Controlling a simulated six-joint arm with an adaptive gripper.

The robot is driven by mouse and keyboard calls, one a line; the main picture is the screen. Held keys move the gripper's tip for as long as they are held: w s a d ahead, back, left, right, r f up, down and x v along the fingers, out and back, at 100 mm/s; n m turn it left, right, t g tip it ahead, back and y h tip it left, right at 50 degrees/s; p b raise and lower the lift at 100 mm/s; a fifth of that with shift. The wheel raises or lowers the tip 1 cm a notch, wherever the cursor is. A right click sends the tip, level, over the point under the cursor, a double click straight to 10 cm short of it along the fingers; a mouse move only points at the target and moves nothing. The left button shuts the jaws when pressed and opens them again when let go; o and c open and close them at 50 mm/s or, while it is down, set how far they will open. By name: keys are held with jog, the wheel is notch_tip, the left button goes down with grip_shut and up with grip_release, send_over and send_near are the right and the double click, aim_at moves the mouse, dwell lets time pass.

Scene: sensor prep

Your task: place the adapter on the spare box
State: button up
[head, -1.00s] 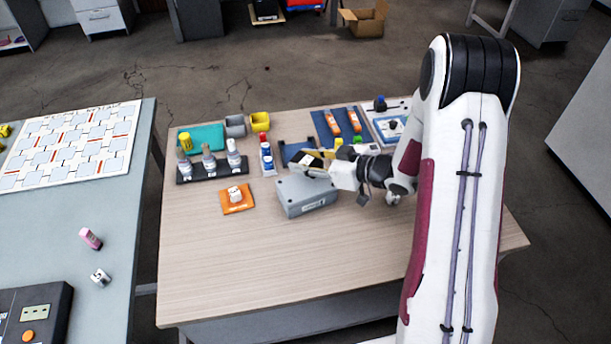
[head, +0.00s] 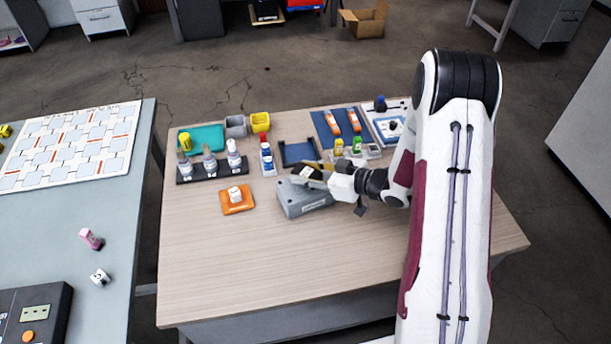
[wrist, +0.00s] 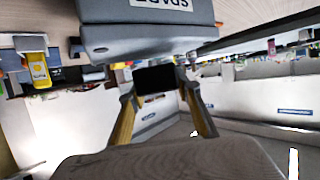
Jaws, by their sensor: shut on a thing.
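The spare box (head: 303,197) is a grey lidded box standing near the middle of the wooden table. In the wrist view its grey wall and lettered label (wrist: 135,35) fill the top. My gripper (head: 312,176) is over the box's far right part in the head view. It is shut on a small dark block, the adapter (wrist: 157,78), which sits between both fingertips in the wrist view. In the head view the adapter (head: 304,172) shows dark with a pale patch, close above the box lid. I cannot tell whether it touches the lid.
An orange pad (head: 243,208) with a small white item lies left of the box. The table front (head: 250,270) is clear.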

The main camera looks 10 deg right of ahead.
jog(key=shift+f, duration=0.85)
jog(key=shift+f, duration=0.1)
jog(key=o, duration=1.2)
jog(key=shift+v, duration=6.1)
